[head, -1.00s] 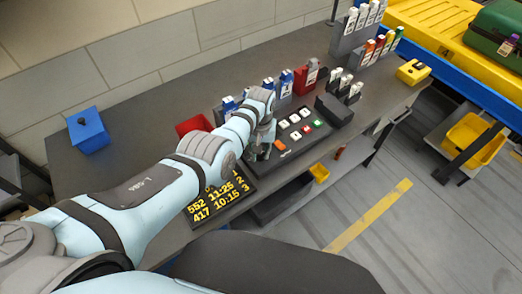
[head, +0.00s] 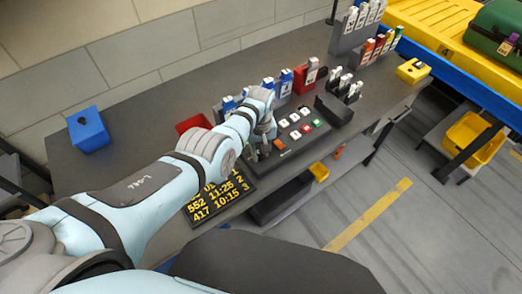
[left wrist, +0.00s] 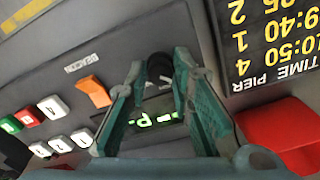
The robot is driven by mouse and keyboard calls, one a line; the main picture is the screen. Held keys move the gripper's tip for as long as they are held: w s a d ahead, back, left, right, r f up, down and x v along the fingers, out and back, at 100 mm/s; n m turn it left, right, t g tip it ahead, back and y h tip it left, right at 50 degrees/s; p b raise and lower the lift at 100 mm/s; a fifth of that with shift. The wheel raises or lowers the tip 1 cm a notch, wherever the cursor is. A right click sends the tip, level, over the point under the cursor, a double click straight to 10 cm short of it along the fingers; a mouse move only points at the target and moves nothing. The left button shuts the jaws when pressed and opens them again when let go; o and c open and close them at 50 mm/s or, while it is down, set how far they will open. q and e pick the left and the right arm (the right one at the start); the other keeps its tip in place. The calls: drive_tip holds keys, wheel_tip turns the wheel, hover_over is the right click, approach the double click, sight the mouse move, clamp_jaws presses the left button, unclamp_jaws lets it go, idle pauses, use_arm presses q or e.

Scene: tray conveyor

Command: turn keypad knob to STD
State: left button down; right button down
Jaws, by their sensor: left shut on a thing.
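The keypad (head: 299,148) is a dark grey panel on the counter with white, red and green keys. It also shows in the left wrist view (left wrist: 50,78), with an orange switch (left wrist: 94,91) and a lit green display (left wrist: 155,119). The dark round knob (left wrist: 159,66) lies between the fingertips of my left gripper (left wrist: 161,72), which is shut on it. In the head view my left gripper (head: 259,150) reaches down at the keypad's left end and hides the knob. I cannot read the knob's setting or its labels. My right gripper is not in view.
A black board with yellow times (head: 218,201) lies beside the keypad. A red bin (head: 192,125) and card holders stand behind my left arm. A blue box (head: 88,131) stands at the left. The yellow conveyor (head: 440,28) is at the far right.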

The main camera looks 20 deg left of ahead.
sight(260, 153)
use_arm(q)
drive_tip(key=shift+s+f, duration=0.25)
drive_tip(key=c, duration=1.7)
unclamp_jaws()
drive_tip(key=o, duration=0.3)
drive_tip(key=shift+w, duration=0.1)
drive_tip(key=shift+o, duration=0.2)
drive_tip(key=shift+w, duration=0.1)
drive_tip(key=shift+r, duration=0.1)
drive_tip(key=shift+w+r, duration=0.1)
drive_tip(key=shift+r, duration=0.35)
wheel_tip(260, 153, up, 11)
